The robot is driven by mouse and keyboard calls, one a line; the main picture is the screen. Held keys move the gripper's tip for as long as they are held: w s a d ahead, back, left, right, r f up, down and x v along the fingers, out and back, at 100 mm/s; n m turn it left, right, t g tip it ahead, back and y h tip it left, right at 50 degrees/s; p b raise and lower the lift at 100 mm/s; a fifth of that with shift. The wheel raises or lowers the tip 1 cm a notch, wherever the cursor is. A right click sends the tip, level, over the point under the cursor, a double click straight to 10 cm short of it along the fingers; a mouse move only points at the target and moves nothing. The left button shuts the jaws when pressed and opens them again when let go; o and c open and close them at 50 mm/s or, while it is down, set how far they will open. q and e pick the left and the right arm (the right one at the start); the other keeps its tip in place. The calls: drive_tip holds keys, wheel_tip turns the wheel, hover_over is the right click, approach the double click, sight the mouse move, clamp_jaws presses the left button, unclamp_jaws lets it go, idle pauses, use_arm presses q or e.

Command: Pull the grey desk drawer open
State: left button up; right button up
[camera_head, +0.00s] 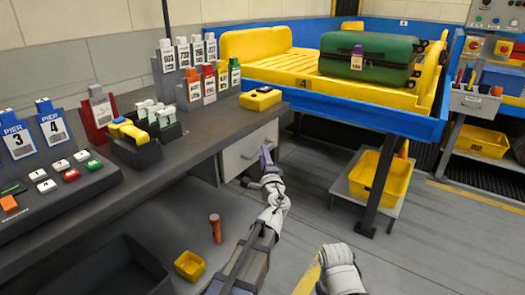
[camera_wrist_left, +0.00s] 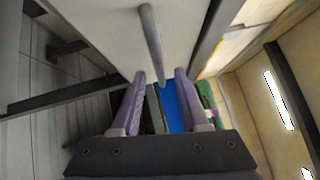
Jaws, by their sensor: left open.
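The grey desk drawer (camera_head: 238,156) sits under the right end of the dark desk top, and its front looks flush with the desk, so it appears shut. In the left wrist view the pale drawer front (camera_wrist_left: 105,35) fills the upper middle, with a grey bar handle (camera_wrist_left: 151,40) standing out from it. My left gripper (camera_head: 265,155) is open at the drawer front. In the wrist view its two purple fingers (camera_wrist_left: 160,74) lie either side of the handle's lower end; I cannot tell how deep the handle is between them. My right gripper is out of view; only part of that arm shows.
The desk (camera_head: 150,175) holds tag racks, a keypad and a yellow box (camera_head: 261,99). A blue-framed conveyor (camera_head: 350,110) with a green suitcase (camera_head: 365,62) stands behind. A yellow bin (camera_head: 380,177) is at right. A small yellow box (camera_head: 189,265) and an orange torch (camera_head: 215,228) are below the desk.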

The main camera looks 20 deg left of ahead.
use_arm(q)
drive_tip(key=shift+x, duration=1.6)
drive_tip(key=shift+c, duration=0.2)
clamp_jaws()
